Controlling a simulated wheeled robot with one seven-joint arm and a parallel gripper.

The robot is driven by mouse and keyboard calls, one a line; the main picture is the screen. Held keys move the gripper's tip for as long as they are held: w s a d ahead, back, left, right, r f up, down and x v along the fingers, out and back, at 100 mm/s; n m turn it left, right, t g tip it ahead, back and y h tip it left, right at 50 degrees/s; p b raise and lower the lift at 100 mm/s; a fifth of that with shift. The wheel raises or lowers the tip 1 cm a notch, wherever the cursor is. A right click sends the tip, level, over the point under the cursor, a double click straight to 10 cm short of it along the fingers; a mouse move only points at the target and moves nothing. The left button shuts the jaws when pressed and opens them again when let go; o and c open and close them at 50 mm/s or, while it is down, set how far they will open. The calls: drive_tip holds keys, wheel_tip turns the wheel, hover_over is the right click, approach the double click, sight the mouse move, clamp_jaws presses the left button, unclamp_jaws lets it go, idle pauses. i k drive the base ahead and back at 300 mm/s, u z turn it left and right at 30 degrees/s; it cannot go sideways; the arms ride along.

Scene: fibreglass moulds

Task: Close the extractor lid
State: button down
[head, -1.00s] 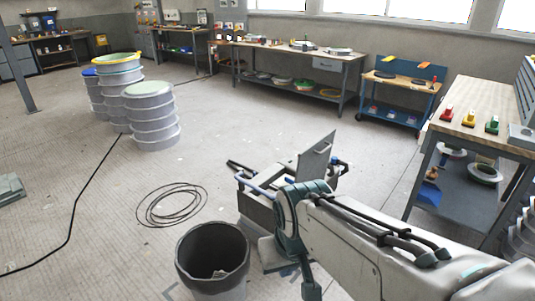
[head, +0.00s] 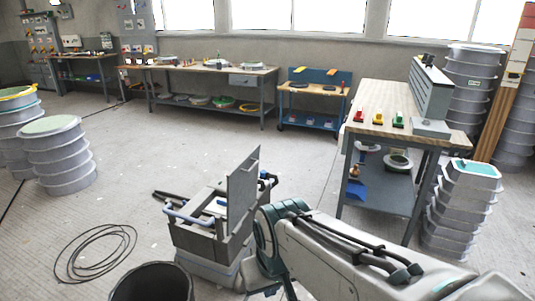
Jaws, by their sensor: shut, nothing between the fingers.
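The extractor (head: 194,238) is a grey, box-like unit standing on the floor just left of my arm, with a blue-grey handle bar (head: 187,214) on its near left side. Its lid (head: 243,191) is a flat grey panel standing steeply up at the right side of the open top, so the inside shows. My arm reaches in from the lower right, and its dark teal joint lies just right of the extractor, overlapping its right edge in the picture.
A dark bin (head: 152,284) stands in front of the extractor, and a coiled cable (head: 95,252) lies on the floor to its left. A wooden-topped workbench (head: 405,122) stands at right beside stacked moulds (head: 462,208). The floor behind the extractor is clear.

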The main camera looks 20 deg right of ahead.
sight(242, 182)
drive_tip(key=z, duration=0.65)
drive_tip(key=i, duration=1.45)
drive_tip(key=u, duration=0.4)
